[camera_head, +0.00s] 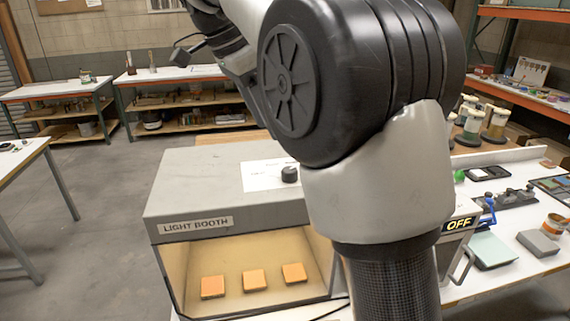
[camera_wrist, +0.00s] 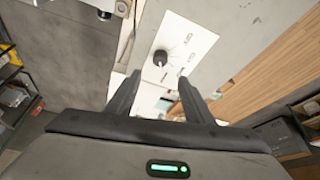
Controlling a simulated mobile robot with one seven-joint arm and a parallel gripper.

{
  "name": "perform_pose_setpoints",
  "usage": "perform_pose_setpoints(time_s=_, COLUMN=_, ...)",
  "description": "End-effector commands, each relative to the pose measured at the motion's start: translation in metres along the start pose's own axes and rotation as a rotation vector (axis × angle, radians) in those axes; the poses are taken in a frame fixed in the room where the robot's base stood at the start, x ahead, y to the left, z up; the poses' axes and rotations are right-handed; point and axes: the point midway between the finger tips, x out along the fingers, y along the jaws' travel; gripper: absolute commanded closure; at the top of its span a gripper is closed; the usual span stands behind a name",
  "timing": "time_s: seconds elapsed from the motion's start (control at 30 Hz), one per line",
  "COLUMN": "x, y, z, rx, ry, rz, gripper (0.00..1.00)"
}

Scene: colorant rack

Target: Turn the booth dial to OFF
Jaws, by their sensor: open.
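The grey light booth (camera_head: 215,170) stands on the table in the head view, with a "LIGHT BOOTH" label on its front. Its black dial (camera_head: 289,174) sits on a white plate (camera_head: 262,176) on top, just left of my arm. In the wrist view the dial (camera_wrist: 161,57) is on the white plate (camera_wrist: 188,40) with small printed marks too blurred to read. The dial's pointer setting cannot be made out. My gripper (camera_wrist: 158,80) is open and empty, its fingers spread below the dial in the picture and apart from it. My arm hides the gripper in the head view.
Orange samples (camera_head: 254,280) lie inside the lit booth. A sign reading "OFF" (camera_head: 458,224) is at the booth's right. Jars (camera_head: 471,125), a grey block (camera_head: 538,243) and other small items crowd the table to the right. Open floor lies left of the booth.

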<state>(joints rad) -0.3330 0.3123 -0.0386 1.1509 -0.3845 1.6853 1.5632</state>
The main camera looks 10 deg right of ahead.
Motion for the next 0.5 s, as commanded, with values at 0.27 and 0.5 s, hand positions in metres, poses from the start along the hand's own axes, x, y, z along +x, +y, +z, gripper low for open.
perform_pose_setpoints(time_s=0.27, x=0.063, y=0.002, z=0.000, rx=0.000, ry=-0.001, rz=0.004, gripper=0.53)
perform_pose_setpoints(time_s=0.5, x=0.105, y=0.001, z=0.000, rx=-0.001, ry=-0.001, rz=0.002, gripper=0.53)
